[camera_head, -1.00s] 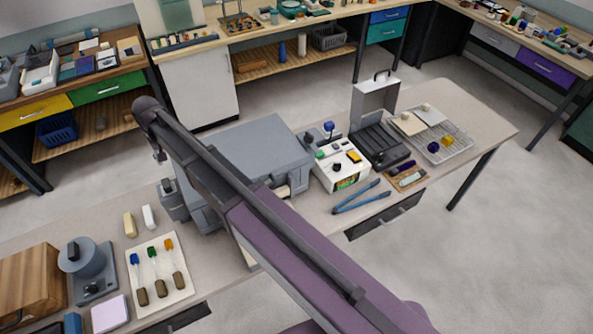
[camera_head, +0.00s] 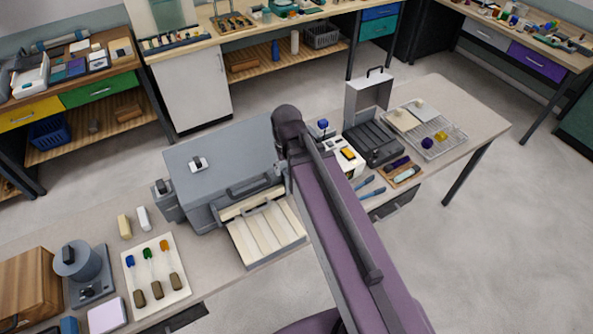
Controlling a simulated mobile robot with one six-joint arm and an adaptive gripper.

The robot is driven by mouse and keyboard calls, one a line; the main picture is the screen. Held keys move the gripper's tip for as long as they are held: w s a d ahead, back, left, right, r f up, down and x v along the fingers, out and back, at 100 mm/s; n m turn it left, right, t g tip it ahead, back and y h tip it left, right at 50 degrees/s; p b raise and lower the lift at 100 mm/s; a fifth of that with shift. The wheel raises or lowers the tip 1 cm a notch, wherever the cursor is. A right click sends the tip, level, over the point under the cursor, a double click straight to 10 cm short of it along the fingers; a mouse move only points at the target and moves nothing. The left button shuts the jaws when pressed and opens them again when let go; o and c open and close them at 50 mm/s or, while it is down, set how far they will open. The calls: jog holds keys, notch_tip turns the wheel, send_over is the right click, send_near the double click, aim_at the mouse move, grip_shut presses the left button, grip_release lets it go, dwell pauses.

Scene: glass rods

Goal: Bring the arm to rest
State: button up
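My arm rises from the bottom right of the head view and reaches up over the middle of the workbench (camera_head: 225,262). Its dark grey elbow stands between a grey box-shaped device and a white instrument. My gripper does not show in this view, so its state is hidden. No glass rods can be made out for certain.
The grey device (camera_head: 215,160) has a pale slatted tray (camera_head: 265,230) at its front. The white instrument (camera_head: 350,158) and blue-handled tool (camera_head: 372,192) are partly behind my arm. Open floor (camera_head: 500,240) lies at the right.

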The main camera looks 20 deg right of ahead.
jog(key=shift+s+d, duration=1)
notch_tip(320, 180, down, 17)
jog(key=b, duration=1.7)
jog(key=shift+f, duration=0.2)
